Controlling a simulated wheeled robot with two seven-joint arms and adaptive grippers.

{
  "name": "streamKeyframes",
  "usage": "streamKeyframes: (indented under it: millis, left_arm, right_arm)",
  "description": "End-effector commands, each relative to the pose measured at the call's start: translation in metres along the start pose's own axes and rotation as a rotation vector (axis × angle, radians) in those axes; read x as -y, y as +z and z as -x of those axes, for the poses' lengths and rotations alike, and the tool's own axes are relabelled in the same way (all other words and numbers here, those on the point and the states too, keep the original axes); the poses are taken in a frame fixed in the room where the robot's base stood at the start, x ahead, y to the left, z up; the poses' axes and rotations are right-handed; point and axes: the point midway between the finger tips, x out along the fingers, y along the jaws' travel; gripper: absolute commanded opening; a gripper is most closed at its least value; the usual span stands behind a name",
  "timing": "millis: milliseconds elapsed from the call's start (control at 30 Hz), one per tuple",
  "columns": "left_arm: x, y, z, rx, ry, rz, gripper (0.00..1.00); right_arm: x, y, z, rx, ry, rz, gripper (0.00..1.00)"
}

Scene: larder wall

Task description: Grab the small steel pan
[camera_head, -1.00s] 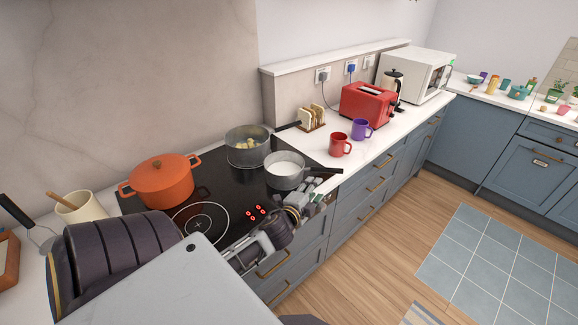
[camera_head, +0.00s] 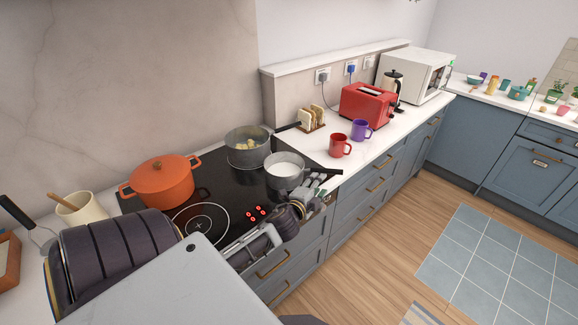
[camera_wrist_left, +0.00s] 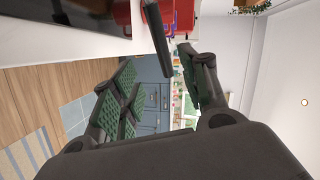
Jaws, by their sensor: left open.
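The small steel pan (camera_head: 283,171) stands at the front right of the black hob, with something white inside. Its dark handle (camera_head: 326,170) points right, past the hob's edge. My left gripper (camera_head: 320,184) is open just in front of and below the handle. In the left wrist view the dark handle (camera_wrist_left: 157,38) shows between the two spread green-padded fingers (camera_wrist_left: 158,68), with gaps to both sides. I cannot tell how deep it lies between them. The pan's body is not clearly visible there. My right gripper is not in view.
A larger steel pot (camera_head: 247,148) with yellowish pieces stands right behind the pan. An orange lidded pot (camera_head: 162,181) is at the hob's left. Red (camera_head: 340,145) and purple (camera_head: 362,130) mugs and a red toaster (camera_head: 367,105) stand on the right counter. The floor in front is clear.

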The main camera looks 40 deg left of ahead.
Motion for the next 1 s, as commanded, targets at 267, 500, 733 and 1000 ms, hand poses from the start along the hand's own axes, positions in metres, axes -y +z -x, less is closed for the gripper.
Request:
streamKeyframes:
  millis: [267,500,733,1000]
  left_arm:
    - [0.001,0.0,-0.022,0.0,-0.001,-0.001,0.44]
    - [0.001,0.0,-0.041,0.0,-0.001,-0.001,0.44]
    - [0.001,0.0,-0.051,-0.001,-0.001,-0.001,0.44]
    - [0.001,0.0,-0.052,0.0,0.0,-0.001,0.44]
  right_arm:
    - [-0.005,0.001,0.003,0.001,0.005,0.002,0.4]
    - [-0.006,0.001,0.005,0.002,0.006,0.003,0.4]
    - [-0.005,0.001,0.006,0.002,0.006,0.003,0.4]
    - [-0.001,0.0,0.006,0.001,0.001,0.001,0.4]
